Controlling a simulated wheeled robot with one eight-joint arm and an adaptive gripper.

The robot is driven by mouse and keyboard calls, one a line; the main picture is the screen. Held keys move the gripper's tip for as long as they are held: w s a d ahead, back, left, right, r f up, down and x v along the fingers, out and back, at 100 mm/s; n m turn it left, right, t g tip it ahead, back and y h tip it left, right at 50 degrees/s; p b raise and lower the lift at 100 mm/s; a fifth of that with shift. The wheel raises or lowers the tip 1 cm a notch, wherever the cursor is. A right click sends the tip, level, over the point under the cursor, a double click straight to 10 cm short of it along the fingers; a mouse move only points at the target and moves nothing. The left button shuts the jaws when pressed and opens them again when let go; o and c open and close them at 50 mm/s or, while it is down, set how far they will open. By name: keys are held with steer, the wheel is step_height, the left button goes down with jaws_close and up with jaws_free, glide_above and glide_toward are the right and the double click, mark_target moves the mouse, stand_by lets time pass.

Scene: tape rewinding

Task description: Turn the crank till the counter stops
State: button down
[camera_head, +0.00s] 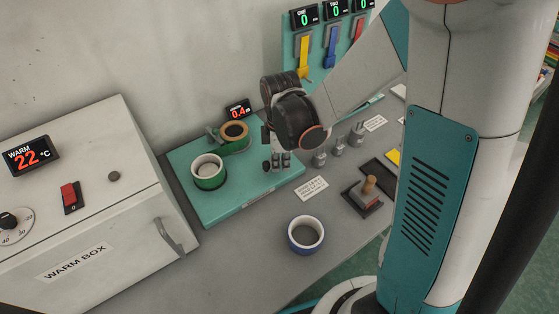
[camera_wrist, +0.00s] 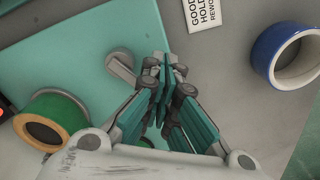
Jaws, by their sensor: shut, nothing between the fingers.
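The teal winding board (camera_head: 232,207) lies on the bench with two green reels. One reel (camera_head: 208,171) has a pale core, and the other (camera_head: 234,132) has a tan rim; the tan-rimmed one also shows in the wrist view (camera_wrist: 45,125). The counter (camera_head: 238,109) behind them reads 0.4. A grey rounded lever (camera_wrist: 120,62), apparently the crank, stands beside my gripper (camera_wrist: 162,62); contact between them is unclear. In the head view my gripper (camera_head: 281,161) hangs over the board's right part. Its fingers are shut and empty, and hide part of what lies below.
A white warm box (camera_head: 120,200) stands at left. A blue tape roll (camera_head: 305,234) and a label card (camera_head: 312,188) lie front right. A wooden-knobbed stand (camera_head: 368,190) and several small grey pieces (camera_head: 338,147) lie further right.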

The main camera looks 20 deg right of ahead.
mark_target(265, 162)
steer(key=shift+a, duration=0.1)
steer(key=shift+w+a, duration=0.1)
steer(key=shift+a, duration=0.8)
steer(key=shift+w+a, duration=0.55)
steer(key=shift+a, duration=0.3)
steer(key=shift+w+a+b, duration=0.1)
steer(key=shift+w+b, duration=0.1)
steer(key=shift+b, duration=0.1)
steer(key=shift+w+a, duration=0.5)
steer(key=shift+w, duration=0.35)
